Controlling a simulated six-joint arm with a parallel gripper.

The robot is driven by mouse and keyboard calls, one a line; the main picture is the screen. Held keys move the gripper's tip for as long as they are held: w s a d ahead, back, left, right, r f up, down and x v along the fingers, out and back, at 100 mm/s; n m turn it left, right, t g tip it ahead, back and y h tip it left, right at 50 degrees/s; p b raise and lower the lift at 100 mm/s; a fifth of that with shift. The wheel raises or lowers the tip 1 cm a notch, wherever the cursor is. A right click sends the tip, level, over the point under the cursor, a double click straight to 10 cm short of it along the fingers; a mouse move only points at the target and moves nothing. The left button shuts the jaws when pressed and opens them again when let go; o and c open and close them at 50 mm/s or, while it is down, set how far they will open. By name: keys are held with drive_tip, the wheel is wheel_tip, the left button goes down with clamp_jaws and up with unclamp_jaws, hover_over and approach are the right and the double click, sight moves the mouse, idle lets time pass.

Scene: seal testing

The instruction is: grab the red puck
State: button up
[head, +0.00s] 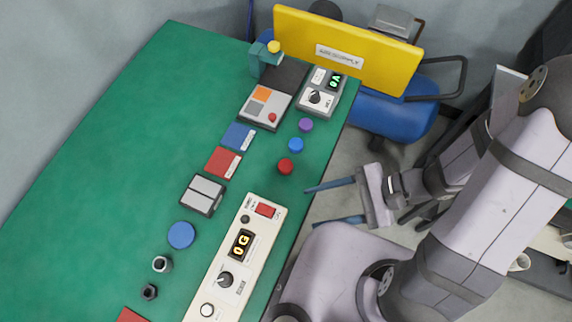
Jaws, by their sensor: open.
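The red puck (285,167) is a small round disc on the green table, near its right edge. A blue puck (296,145) and a purple puck (306,125) lie in a row beyond it. My gripper (311,206) is open and empty, with its two blue-grey fingers apart and pointing left. It is at the table's right edge, below and to the right of the red puck and apart from it. Nothing hides the red puck.
A long cream control box (232,258) lies below the red puck. Red (223,162) and blue (238,137) square pads lie to its left. A grey device with a dial (318,96) and a yellow panel (350,50) stand at the back. The left of the green table (120,130) is clear.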

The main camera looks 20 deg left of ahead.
sight(287, 166)
drive_tip(key=a+m+y, duration=0.1)
drive_tip(key=w+a+m+t+y, duration=0.1)
drive_tip(key=m, duration=0.1)
drive_tip(key=w+a+f+m+t, duration=0.1)
drive_tip(key=shift+w+a+m+y, duration=0.2)
drive_tip(key=shift+m+y, duration=0.1)
drive_tip(key=shift+y, duration=0.1)
drive_tip(key=w+m+t, duration=0.1)
drive_tip(key=m, duration=0.1)
drive_tip(key=w+f+m+t+p, duration=0.1)
drive_tip(key=m+t, duration=0.1)
drive_tip(key=w+a+f+m+t+y, duration=0.1)
drive_tip(key=m+t, duration=0.1)
drive_tip(key=shift+w+f, duration=0.15)
drive_tip(key=shift+w, duration=0.25)
drive_tip(key=shift+w+d+f+m+t+p, duration=0.15)
drive_tip(key=shift+w+f+m+t+p, duration=0.2)
drive_tip(key=shift+m+t, duration=0.15)
drive_tip(key=shift+b+x, duration=0.5)
drive_tip(key=shift+x, duration=0.55)
drive_tip(key=shift+p+x, duration=0.9)
drive_tip(key=shift+x, duration=1.7)
drive_tip(key=shift+d+f, duration=0.1)
drive_tip(key=shift+f, duration=0.1)
drive_tip(key=c, duration=1.1)
